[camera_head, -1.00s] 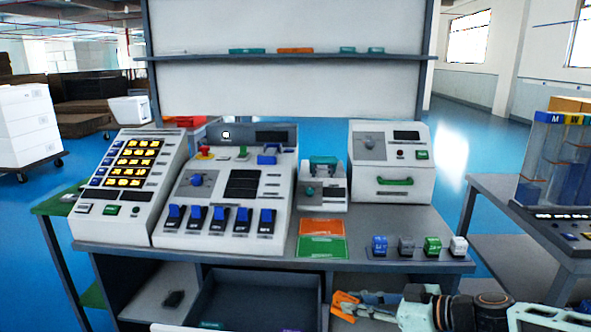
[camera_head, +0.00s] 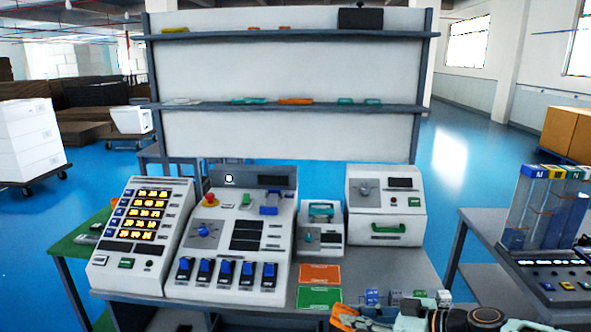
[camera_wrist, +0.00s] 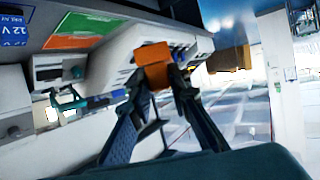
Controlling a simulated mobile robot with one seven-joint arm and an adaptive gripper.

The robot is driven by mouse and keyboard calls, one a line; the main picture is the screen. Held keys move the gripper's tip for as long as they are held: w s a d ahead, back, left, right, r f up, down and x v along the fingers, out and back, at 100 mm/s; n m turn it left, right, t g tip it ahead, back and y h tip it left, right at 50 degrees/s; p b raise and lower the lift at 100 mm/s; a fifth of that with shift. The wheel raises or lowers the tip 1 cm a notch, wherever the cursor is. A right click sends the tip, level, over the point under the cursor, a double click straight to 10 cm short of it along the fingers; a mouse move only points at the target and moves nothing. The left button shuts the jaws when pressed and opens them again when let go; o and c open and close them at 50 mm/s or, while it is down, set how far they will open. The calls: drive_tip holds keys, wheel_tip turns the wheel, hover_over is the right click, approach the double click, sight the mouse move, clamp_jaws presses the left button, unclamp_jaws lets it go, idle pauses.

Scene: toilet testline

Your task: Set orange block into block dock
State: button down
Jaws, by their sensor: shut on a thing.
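The orange block (camera_wrist: 154,62) is held between the fingertips of my gripper (camera_wrist: 158,80) in the wrist view. In the head view my gripper (camera_head: 352,317) is at the bottom edge, with orange at its tip, in front of the bench's front edge. The gripper is shut on the block, and the lower part of the arm is cut off by the frame. I cannot tell which thing is the block dock. A flat orange panel (camera_head: 320,274) and a green panel (camera_head: 319,297) lie on the bench behind the gripper.
The bench (camera_head: 425,270) carries a keypad console (camera_head: 140,235), a switch console (camera_head: 232,240), a small device (camera_head: 319,238) and a box with a green handle (camera_head: 384,210). A blue block (camera_head: 372,297) and others sit near the front edge, partly hidden. Another table (camera_head: 480,222) stands at right.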

sight(354, 314)
wheel_tip(354, 314, up, 6)
drive_tip(key=p, duration=0.6)
drive_tip(key=shift+a, duration=0.1)
idle(1.3)
